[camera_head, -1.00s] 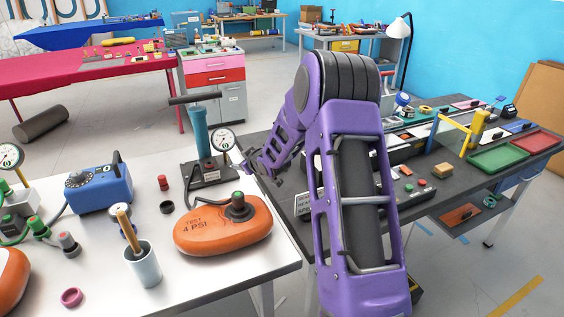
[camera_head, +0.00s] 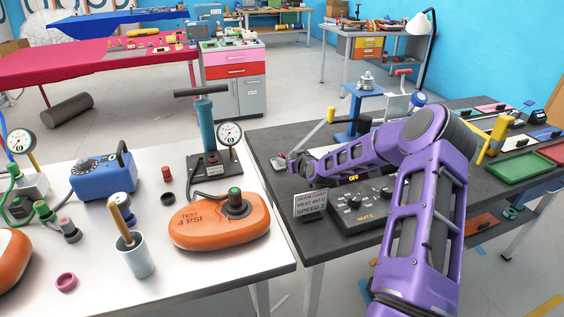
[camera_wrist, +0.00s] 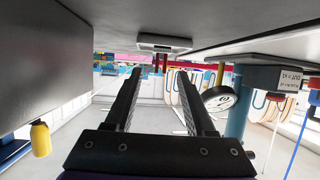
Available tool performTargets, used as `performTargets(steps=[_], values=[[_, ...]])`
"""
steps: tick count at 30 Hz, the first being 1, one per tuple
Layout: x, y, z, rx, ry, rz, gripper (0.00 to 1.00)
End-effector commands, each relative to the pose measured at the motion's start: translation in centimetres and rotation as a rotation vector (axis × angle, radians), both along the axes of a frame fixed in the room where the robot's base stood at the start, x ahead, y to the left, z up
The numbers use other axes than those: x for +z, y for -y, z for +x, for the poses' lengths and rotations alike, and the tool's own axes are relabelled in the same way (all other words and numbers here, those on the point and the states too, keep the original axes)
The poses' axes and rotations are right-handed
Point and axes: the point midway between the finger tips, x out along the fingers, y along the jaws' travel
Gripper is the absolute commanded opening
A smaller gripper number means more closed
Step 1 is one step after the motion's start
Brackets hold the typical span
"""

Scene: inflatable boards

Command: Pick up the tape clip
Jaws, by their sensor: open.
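My gripper (camera_head: 297,165) is at the far left part of the dark workbench, low over its top. In the wrist view its two fingers (camera_wrist: 159,75) are apart with nothing between them. A small pale grey piece (camera_head: 279,164) lies at the bench's left edge, just left of the gripper. A flat grey-white piece (camera_wrist: 165,42) shows beyond the fingertips in the wrist view, against the grey surface at the top. I cannot tell for sure whether either is the tape clip. The wrist picture appears upside down.
A seam-welder sign (camera_head: 310,205) and a dark control box (camera_head: 360,205) stand in front of the arm. A blue press-like stand (camera_head: 355,110) is behind it. On the white table (camera_head: 210,285) are a blue pump (camera_head: 203,125), a gauge (camera_head: 229,134) and an orange cushion (camera_head: 220,225).

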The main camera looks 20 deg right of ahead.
Motion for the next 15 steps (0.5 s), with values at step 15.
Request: performTargets(steps=[15], values=[[-1.5,-0.4,3.1,0.001,0.000,0.000,0.55]])
